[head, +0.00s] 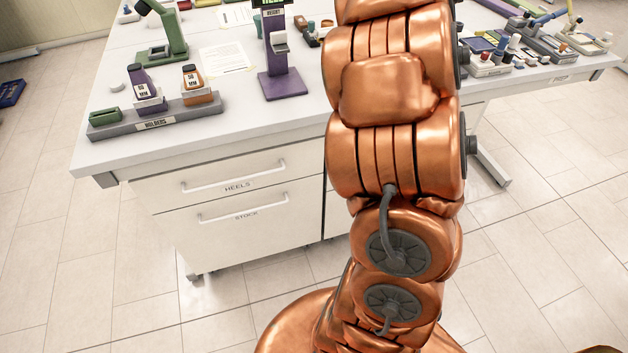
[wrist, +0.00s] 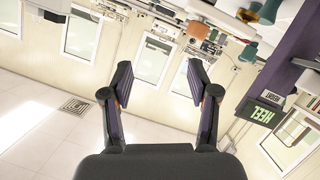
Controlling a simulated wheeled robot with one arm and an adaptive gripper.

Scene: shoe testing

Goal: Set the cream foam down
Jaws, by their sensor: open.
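My gripper (wrist: 160,82) is open in the wrist view, with its two fingers wide apart and nothing between them. In the head view my arm runs up out of the top edge, so the gripper is not seen there. A pale block (head: 280,42) shows at the purple heel height stand (head: 283,83) on the table; I cannot tell whether it is the cream foam. In the wrist view the stand's purple column and its HEEL display (wrist: 264,111) are to the right of the fingers. No piece is clearly recognisable as the cream foam.
The white table (head: 230,115) has a grey HOLDERS rack (head: 153,122) with dark purple and orange holders at the front left. A green device (head: 165,35) stands behind it, beside a paper sheet (head: 228,60). Small items crowd the right end. The front strip by the purple stand is clear.

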